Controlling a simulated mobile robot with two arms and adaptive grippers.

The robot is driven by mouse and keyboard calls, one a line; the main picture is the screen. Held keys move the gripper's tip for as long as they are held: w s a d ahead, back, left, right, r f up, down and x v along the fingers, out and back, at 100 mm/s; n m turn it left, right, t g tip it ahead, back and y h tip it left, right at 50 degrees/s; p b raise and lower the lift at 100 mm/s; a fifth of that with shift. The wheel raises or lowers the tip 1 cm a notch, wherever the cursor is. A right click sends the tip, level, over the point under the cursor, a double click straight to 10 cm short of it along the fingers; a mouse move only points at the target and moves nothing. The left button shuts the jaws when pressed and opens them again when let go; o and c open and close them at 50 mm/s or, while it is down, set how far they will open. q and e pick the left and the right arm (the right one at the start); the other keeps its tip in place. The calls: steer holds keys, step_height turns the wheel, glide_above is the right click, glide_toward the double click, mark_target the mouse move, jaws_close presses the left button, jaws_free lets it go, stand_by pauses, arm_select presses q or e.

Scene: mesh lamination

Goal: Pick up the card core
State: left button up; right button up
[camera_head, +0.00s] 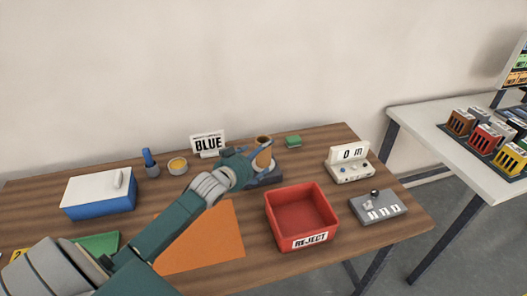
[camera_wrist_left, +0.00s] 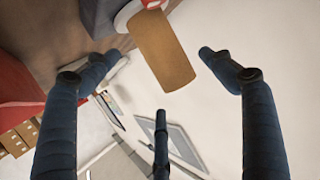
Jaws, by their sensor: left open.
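The card core (camera_head: 264,159) is a tan-brown, tube-like piece standing upright on a dark grey base near the back of the wooden table. In the left wrist view it shows as a tan rounded block (camera_wrist_left: 165,50) at the top centre, with a red and white part at its end. My left gripper (camera_head: 252,160) reaches in from the lower left beside the core. Its dark blue fingers are spread, with the core between the two outer tips and no clear contact visible. The gripper partly hides the base. My right gripper is not in view.
A red REJECT bin (camera_head: 301,211) stands just in front. A white-topped blue box (camera_head: 99,192) is left, a grey switch panel (camera_head: 378,207) right. An orange sheet (camera_head: 215,240) lies in front.

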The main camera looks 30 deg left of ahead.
mark_target(263, 153)
arm_select(q)
steer(key=shift+w+a+f, duration=0.1)
steer(key=shift+w+f, duration=0.05)
steer(key=shift+w, duration=0.3)
steer(key=p+x, duration=0.1)
steer(key=x, duration=0.3)
steer(key=shift+w+f, duration=0.2)
steer(key=shift+f, duration=0.05)
steer(key=shift+w+f, duration=0.1)
steer(key=shift+w, duration=0.1)
steer(key=shift+c, duration=0.3)
steer(key=c, duration=1.2)
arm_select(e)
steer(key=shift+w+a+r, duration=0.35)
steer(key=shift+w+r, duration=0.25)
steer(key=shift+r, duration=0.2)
